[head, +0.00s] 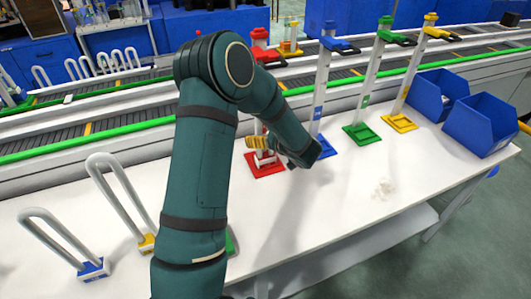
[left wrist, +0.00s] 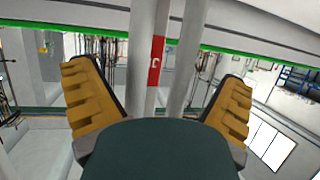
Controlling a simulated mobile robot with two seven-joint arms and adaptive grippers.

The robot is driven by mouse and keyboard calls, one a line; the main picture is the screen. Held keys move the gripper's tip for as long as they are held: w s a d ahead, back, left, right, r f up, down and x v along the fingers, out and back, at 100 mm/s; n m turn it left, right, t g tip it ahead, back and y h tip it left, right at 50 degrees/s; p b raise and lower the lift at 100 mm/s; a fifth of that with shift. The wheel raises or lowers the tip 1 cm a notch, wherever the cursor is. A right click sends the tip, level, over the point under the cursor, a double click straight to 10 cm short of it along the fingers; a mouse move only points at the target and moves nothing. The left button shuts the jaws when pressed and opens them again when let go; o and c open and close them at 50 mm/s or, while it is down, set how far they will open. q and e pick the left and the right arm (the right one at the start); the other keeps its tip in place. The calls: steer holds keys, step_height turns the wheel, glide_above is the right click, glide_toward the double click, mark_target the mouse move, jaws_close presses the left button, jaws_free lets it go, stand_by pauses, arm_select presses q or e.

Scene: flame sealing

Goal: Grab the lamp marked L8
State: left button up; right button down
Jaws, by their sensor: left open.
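Two U-shaped lamps stand at the table's front left, one on a blue base (head: 95,269) and one on a yellow base (head: 148,243). A green base edge (head: 231,243) shows beside my arm; the rest is hidden. I cannot read L8 on any of them. My left gripper (head: 260,143) is open at the red stand (head: 266,168), partly hiding it. In the left wrist view, its yellow fingers lie either side of two pale upright tubes or posts (left wrist: 148,110). One carries a red label (left wrist: 155,60) with an unclear white mark. The fingers appear apart from both.
Blue (head: 322,148), green (head: 361,134) and yellow (head: 399,123) stands rise to the right. Two blue bins (head: 480,125) sit at the table's right end. A conveyor (head: 120,88) runs behind. The white table (head: 350,210) is mostly clear at front right.

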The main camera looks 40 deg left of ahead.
arm_select(q)
steer(key=c, duration=1.4)
steer(key=shift+r, duration=0.1)
steer(key=shift+c, duration=0.3)
